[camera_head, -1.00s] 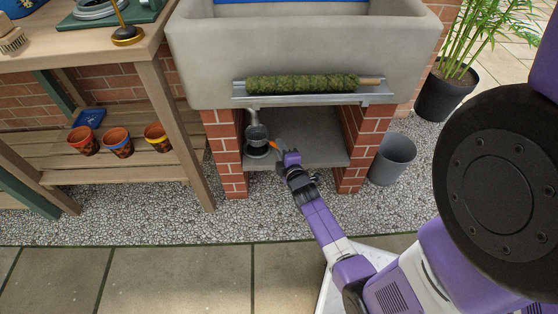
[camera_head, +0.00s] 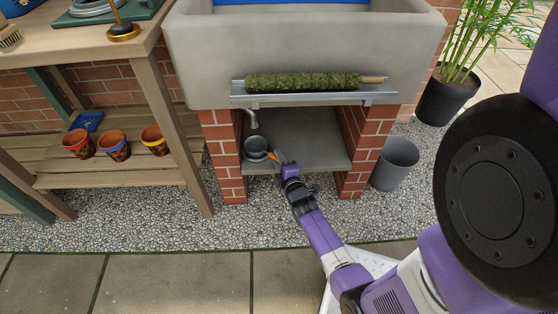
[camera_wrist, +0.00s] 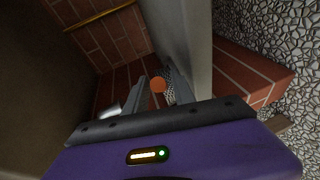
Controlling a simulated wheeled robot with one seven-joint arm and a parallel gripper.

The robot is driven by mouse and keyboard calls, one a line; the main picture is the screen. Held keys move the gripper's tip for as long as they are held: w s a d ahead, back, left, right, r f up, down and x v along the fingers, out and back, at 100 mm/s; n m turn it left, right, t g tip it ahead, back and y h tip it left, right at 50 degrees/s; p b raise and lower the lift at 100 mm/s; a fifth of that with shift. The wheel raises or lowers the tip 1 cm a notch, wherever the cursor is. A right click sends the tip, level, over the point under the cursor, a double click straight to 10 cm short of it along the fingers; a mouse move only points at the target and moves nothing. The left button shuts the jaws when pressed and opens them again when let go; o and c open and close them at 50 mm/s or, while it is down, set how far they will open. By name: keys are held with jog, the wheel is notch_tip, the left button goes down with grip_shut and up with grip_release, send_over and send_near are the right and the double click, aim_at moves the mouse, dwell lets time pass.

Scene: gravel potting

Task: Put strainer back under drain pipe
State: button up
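The strainer (camera_head: 256,145) is a grey round cup with an orange handle (camera_head: 272,157), low over the shelf under the stone sink. My gripper (camera_head: 279,159) reaches in from the front right and is shut on that handle. In the wrist view the orange handle end (camera_wrist: 158,84) shows between my fingers (camera_wrist: 159,92), with a bit of mesh beside it. The metal drain pipe (camera_head: 252,118) comes down from the sink above the strainer, with a gap between. A dark round rim (camera_head: 258,158) shows just below the strainer; whether they touch is hard to tell.
Brick piers (camera_head: 224,160) stand left and right (camera_head: 365,145) of the shelf (camera_head: 310,150). A grey bucket (camera_head: 396,163) stands on gravel to the right. A metal ledge with a moss pole (camera_head: 300,81) juts out above. A wooden bench (camera_head: 178,110) holds terracotta pots at left.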

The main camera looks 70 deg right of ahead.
jog(key=shift+o, duration=0.2)
jog(key=shift+r, duration=0.2)
jog(key=p+v, duration=0.5)
jog(key=v, duration=0.7)
jog(key=s+a+r+m+t+y, duration=0.15)
jog(key=a+r, duration=0.25)
jog(key=a, duration=0.6)
jog(key=s+a+r+m+t+y, duration=0.1)
jog(key=a+r+t+y, duration=0.2)
jog(key=a, duration=0.8)
jog(key=s+a+r+m+y, duration=0.2)
jog(key=s+a+r+y, duration=0.2)
jog(key=r, duration=0.5)
jog(key=s+a+r+m+y, duration=0.1)
jog(key=s+a+r+y, duration=0.3)
jog(key=a+r, duration=0.3)
notch_tip(320, 180, up, 3)
jog(key=shift+a+r+m, duration=0.1)
jog(key=shift+a+m, duration=0.25)
jog(key=shift+a, duration=0.05)
jog(key=shift+r+t, duration=0.1)
jog(key=shift+t, duration=0.15)
